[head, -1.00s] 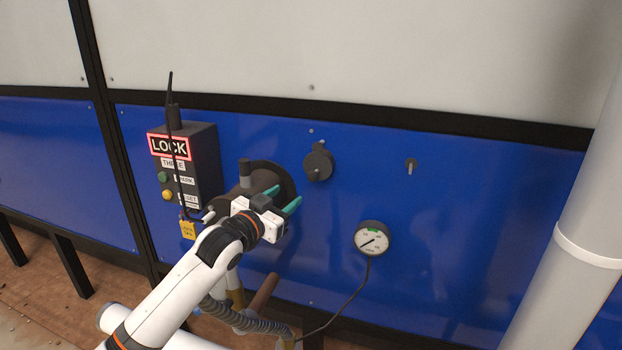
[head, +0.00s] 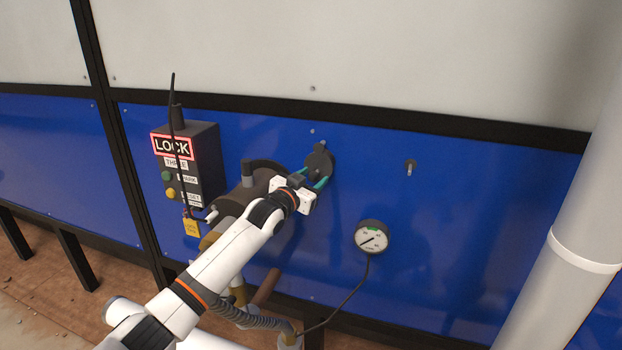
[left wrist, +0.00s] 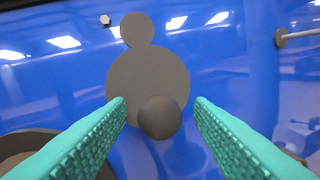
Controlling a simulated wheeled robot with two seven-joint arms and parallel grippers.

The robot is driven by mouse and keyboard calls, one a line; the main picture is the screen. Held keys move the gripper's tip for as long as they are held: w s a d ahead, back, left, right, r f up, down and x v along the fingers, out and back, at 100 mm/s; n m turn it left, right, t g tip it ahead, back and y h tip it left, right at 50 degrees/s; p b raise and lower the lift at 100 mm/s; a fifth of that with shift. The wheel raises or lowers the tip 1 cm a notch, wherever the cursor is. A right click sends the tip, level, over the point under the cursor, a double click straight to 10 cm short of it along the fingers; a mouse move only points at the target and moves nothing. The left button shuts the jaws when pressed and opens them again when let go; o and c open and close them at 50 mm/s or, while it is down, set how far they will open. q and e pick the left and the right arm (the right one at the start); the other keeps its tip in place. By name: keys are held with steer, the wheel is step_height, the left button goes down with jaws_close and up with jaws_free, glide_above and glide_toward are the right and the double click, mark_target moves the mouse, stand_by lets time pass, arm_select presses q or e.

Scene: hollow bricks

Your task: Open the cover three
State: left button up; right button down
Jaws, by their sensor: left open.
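The cover (head: 319,161) is a dark grey round disc on the blue panel, with a smaller round lobe at its top and a round knob low on its face. In the left wrist view the cover (left wrist: 135,75) fills the middle, and its knob (left wrist: 160,117) lies between the fingers. My left gripper (head: 318,182) is open, its teal fingers reaching to the lower part of the cover. In the left wrist view the fingertips (left wrist: 160,104) stand on both sides of the knob with gaps. The cover lies flat over its spot. My right gripper is not in view.
A dark control box (head: 187,163) reading LOCK and THREE, with green and yellow buttons, is at the left. A large dark round fitting (head: 262,175) sits behind my arm. A gauge (head: 372,237) hangs below right. A small latch (head: 410,167) is right, and a thick white pipe (head: 577,215) stands far right.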

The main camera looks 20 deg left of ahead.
arm_select(q)
steer(key=shift+c, duration=0.6)
jaws_close()
